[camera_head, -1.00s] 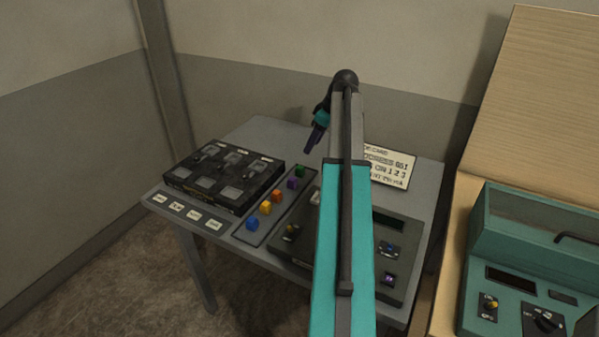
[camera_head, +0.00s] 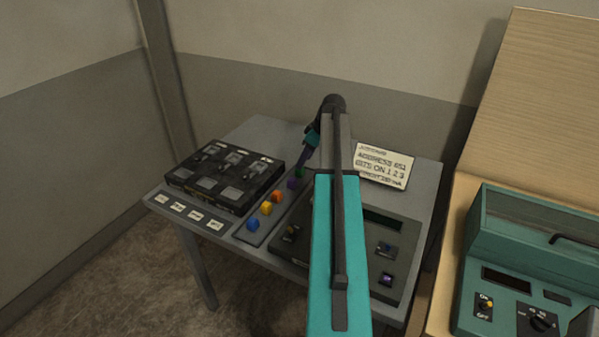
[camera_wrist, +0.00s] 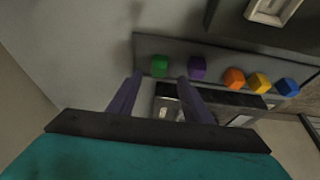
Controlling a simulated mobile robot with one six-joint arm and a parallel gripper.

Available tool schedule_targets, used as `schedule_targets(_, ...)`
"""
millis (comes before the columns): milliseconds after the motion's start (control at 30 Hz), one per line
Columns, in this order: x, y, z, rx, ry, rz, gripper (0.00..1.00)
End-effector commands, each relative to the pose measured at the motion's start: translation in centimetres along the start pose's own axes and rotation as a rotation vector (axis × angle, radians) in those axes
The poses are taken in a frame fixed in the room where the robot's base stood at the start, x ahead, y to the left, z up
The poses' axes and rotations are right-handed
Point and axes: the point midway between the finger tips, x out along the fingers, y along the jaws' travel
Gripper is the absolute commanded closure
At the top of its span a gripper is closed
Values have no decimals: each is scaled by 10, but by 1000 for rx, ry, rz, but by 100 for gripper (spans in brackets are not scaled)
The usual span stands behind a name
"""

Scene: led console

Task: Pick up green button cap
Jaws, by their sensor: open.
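The green button cap (camera_wrist: 160,66) is a small green cube at the far end of a row of coloured caps. My gripper is open and empty. In the head view the green cap (camera_head: 300,172) is partly hidden by my gripper (camera_head: 300,168), whose fingers reach down beside or over it. Whether they touch it cannot be told.
Beside it in the grey tray (camera_head: 242,236) are purple (camera_wrist: 198,68), orange (camera_wrist: 234,78), yellow (camera_wrist: 259,83) and blue (camera_wrist: 286,87) caps. A black switch box (camera_head: 225,178) stands left, a dark console (camera_head: 345,262) right. A card (camera_head: 384,166) lies at the back.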

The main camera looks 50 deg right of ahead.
Motion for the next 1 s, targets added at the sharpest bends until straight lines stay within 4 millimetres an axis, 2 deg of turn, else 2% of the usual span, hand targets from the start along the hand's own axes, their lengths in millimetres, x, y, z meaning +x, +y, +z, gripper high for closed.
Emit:
schedule_targets(367, 6, 0, -1, 0, -1, -2, 55)
schedule_targets(800, 43, 1, 0, -1, -1, -3, 55)
schedule_targets(1000, 52, 2, 1, -2, 0, -1, 55)
